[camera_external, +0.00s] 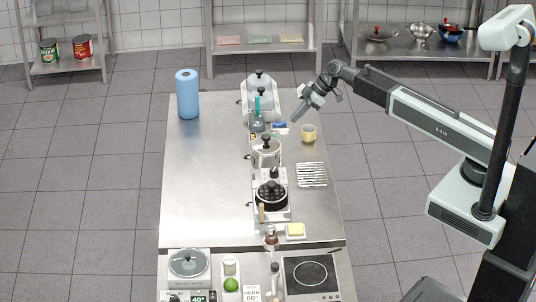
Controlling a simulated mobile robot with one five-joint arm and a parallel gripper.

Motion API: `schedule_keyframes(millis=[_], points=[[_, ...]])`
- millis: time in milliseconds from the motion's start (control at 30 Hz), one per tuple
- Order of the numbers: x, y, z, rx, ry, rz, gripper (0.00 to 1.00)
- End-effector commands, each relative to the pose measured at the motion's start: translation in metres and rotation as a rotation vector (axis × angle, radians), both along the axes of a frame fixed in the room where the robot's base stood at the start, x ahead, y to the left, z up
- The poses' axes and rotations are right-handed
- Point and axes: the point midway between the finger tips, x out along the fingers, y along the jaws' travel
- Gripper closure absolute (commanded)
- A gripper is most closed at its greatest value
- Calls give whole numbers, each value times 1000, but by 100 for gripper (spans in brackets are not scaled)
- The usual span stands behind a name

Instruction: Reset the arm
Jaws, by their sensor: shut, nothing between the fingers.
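My arm reaches in from the right side of the external view, over the right edge of the steel table (205,190). My gripper (294,119) points down and to the left above the far right part of the table. Its fingers are shut with nothing held. It is just left of and above a yellow cup (308,133), apart from it as far as I can see. A small blue item (279,126) lies beside the fingertips; whether they touch it I cannot tell.
A blue paper roll (187,94) stands at the far left. A steel pot (266,152), a black pan (271,194), a wire rack (312,174) and a yellow block (295,230) fill the table's right half. A hob (311,274) is in front. The left half is clear.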

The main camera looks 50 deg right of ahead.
Motion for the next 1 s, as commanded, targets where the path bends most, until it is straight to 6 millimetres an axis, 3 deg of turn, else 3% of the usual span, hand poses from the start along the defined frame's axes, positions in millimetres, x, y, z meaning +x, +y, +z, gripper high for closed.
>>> schedule_keyframes(millis=[33, 100, 200, 300, 400, 500, 1000], points=[[-42, 4, -13, -39, 68, -22, 100], [-92, -2, -31, -107, 198, -108, 100], [-161, -27, -49, -213, 383, -308, 100], [-208, -59, -55, -295, 521, -560, 100], [-222, -74, -56, -322, 593, -738, 100], [-223, -75, -56, -307, 622, -816, 100], [-222, -74, -56, -299, 623, -828, 100]])
